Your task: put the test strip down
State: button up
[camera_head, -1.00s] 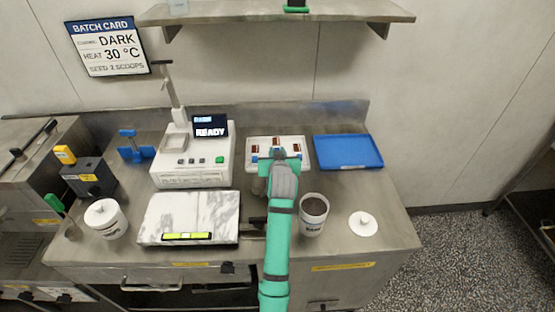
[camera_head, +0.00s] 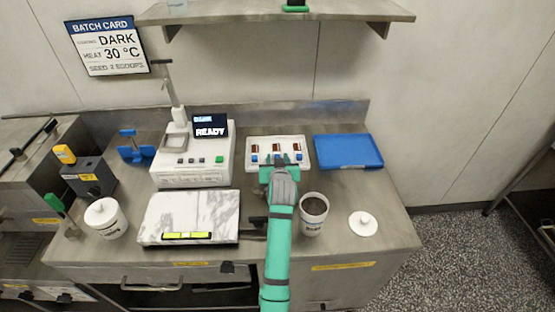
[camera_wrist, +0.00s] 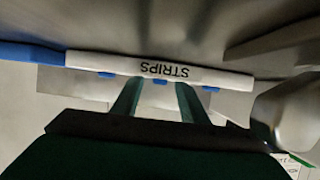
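A white strip tray (camera_head: 250,141) stands at the back of the bench. Three test strips with dark brown upper parts and blue ends lie in it side by side; the middle test strip (camera_head: 276,148) is straight ahead of my gripper. My gripper (camera_head: 278,163) is at the tray's front edge. In the wrist view its two fingers (camera_wrist: 158,92) stand apart, with a small blue strip end (camera_wrist: 160,83) between and beyond them, and clear space on both sides. The tray's edge, marked STRIPS (camera_wrist: 205,75), shows upside down there. I see nothing held.
A blue tray (camera_head: 347,151) lies right of the strip tray. A white machine reading READY (camera_head: 195,170) stands left. A marble slab (camera_head: 190,213), a tub of brown contents (camera_head: 313,215) and a white lid (camera_head: 363,224) are nearer the front. A shelf (camera_head: 280,14) hangs above.

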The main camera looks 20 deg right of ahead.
jog(key=shift+r, duration=0.1)
jog(key=shift+s+r, duration=0.1)
jog(key=shift+s, duration=0.15)
jog(key=v, duration=0.7)
jog(key=shift+a, duration=0.1)
